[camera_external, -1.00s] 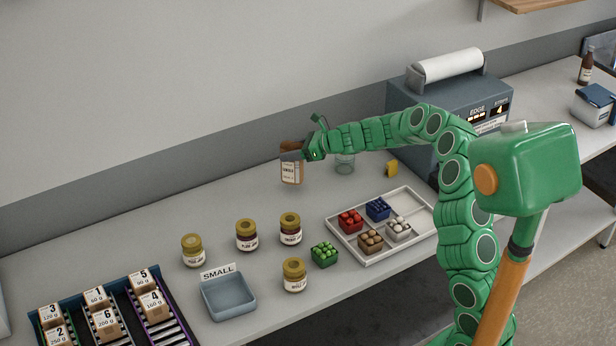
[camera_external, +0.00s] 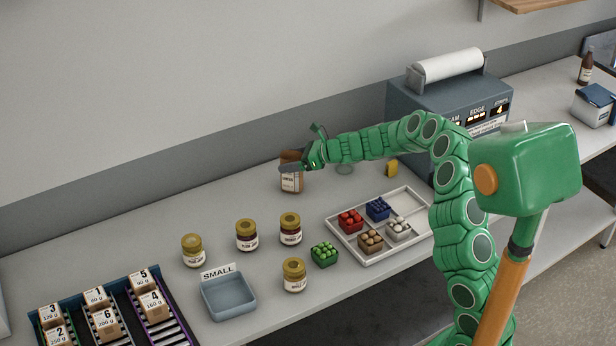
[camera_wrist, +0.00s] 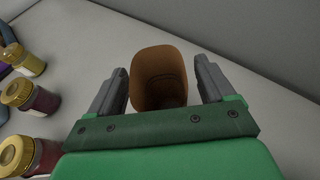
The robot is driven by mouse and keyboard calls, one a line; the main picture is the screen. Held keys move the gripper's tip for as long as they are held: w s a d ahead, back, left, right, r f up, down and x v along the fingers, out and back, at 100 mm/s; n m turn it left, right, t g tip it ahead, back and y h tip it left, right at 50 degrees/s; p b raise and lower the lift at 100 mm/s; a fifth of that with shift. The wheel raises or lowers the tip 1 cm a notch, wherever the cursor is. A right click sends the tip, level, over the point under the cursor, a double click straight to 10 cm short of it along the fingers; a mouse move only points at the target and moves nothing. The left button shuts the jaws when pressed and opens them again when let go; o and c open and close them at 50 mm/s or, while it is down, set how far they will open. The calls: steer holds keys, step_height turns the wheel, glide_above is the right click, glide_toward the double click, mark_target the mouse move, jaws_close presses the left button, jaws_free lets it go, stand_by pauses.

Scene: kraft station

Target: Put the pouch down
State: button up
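The brown kraft pouch (camera_external: 291,183) with a white label stands upright on the counter, near the back wall. My gripper (camera_external: 292,165) is around its upper part, coming from the right. In the wrist view the pouch (camera_wrist: 159,80) sits between the two fingers of my gripper (camera_wrist: 160,92), with its open top towards the camera. A narrow gap shows between the pouch and each finger, so the gripper looks open. The pouch's base is hidden in the wrist view.
Several yellow-lidded jars (camera_external: 246,235) stand in front of the pouch. A white tray (camera_external: 370,256) of small coloured boxes lies to the right, with a green box (camera_external: 324,254) beside it. A blue-grey bin (camera_external: 229,297) is front left. The counter left of the pouch is clear.

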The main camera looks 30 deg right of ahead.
steer(key=shift+r, duration=0.2)
steer(key=v, duration=1.2)
steer(key=shift+f, duration=0.1)
